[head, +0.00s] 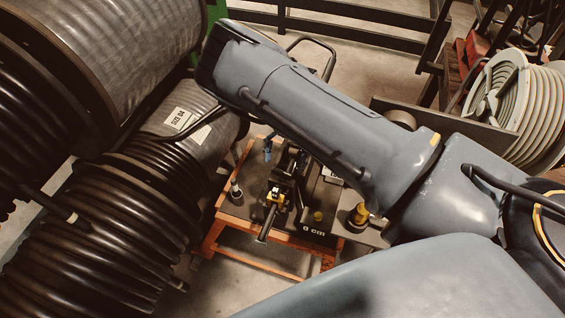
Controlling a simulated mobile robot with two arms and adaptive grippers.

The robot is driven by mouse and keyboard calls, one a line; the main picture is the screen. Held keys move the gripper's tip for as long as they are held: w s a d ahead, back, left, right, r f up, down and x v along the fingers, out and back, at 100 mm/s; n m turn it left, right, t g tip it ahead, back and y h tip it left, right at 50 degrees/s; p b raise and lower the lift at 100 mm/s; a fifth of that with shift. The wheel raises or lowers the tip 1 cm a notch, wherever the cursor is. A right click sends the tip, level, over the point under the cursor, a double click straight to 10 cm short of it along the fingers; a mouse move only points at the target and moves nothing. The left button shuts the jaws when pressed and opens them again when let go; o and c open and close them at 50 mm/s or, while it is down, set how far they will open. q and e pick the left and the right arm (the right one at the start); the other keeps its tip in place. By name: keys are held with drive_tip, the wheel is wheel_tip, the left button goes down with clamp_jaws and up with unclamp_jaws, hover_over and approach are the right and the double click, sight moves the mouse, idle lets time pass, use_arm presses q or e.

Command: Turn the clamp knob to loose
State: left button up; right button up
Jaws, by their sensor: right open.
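The crimper bench is a small orange-framed table (213,236) with a dark top and machine parts on it. My right gripper (283,183) seems to be the dark shape low over the bench middle, open, hard to separate from the black machine parts. My left gripper is out of view.
Large black hose reels (120,215) fill the left side, close to the bench. A pale hose coil (510,105) stands at the right. A dark metal rail (350,35) runs along the back. Some bare floor (235,270) shows in front of the bench.

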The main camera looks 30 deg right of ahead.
drive_tip(key=shift+s+a+f, duration=0.15)
drive_tip(key=shift+s+f, duration=0.05)
drive_tip(key=shift+f, duration=0.3)
drive_tip(key=shift+a+f, duration=0.1)
drive_tip(key=shift+f, duration=0.35)
drive_tip(key=shift+a+f, duration=0.1)
drive_tip(key=c, duration=1.1)
drive_tip(key=shift+n+h, duration=0.3)
drive_tip(key=shift+n, duration=0.5)
drive_tip(key=shift+c, duration=0.2)
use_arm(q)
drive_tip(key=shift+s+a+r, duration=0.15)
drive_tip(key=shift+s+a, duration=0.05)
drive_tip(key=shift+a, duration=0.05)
use_arm(e)
drive_tip(key=o, duration=1.1)
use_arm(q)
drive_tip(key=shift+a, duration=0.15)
use_arm(e)
drive_tip(key=shift+o, duration=0.2)
drive_tip(key=v, duration=1.2)
drive_tip(key=shift+w, duration=0.2)
